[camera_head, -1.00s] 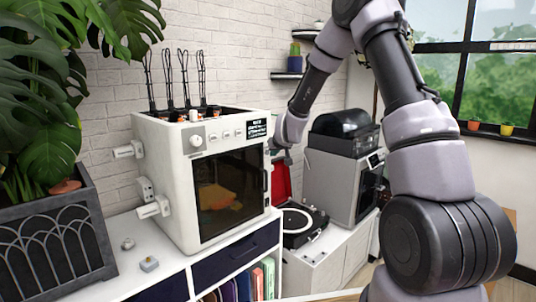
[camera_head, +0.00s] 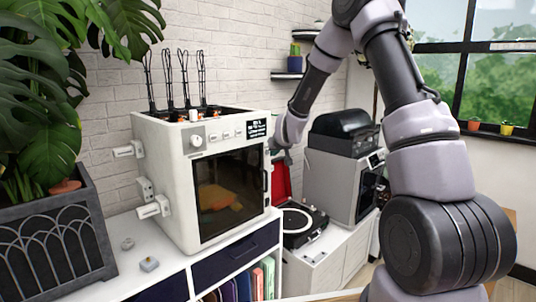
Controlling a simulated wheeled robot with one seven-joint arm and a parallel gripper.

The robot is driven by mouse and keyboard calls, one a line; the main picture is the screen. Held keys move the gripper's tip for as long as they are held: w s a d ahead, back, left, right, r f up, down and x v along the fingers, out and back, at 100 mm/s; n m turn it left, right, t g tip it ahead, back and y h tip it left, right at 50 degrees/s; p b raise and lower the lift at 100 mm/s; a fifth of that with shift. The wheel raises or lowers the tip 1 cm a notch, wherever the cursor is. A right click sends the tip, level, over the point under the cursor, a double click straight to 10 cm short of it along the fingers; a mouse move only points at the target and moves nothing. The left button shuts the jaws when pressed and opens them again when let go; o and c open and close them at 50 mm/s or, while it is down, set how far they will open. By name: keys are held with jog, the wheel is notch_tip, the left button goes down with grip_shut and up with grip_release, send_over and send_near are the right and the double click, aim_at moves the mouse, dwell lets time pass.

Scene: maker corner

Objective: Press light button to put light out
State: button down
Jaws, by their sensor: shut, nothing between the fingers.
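The white 3D printer (camera_head: 170,190) stands on the cabinet at the left. Its top front panel has a round dial (camera_head: 197,141), a row of small buttons (camera_head: 226,135) and a dark display (camera_head: 257,129) with white text. I cannot read which button is the light button. Behind the dark glass door (camera_head: 228,212) an orange-brown piece (camera_head: 215,198) shows in a dim interior. My gripper (camera_head: 274,147) is small in view at the printer's right front edge, right of the display and apart from the buttons. It is shut and empty. Its contact with the printer cannot be told.
A record player (camera_head: 300,224) with a raised red lid and a second grey machine (camera_head: 335,180) stand close to the right. A large potted plant (camera_head: 50,225) is at the left. Small parts (camera_head: 148,264) lie on the cabinet's front left.

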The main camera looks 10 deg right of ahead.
dwell(0.3)
jog(key=shift+w+a, duration=0.25)
jog(key=shift+w, duration=0.1)
jog(key=shift+w+a, duration=0.1)
dwell(0.4)
jog(key=shift+s+d, duration=0.4)
jog(key=shift+s, duration=0.05)
dwell(0.3)
jog(key=s+d, duration=0.3)
jog(key=s, duration=0.2)
jog(key=shift+d, duration=0.25)
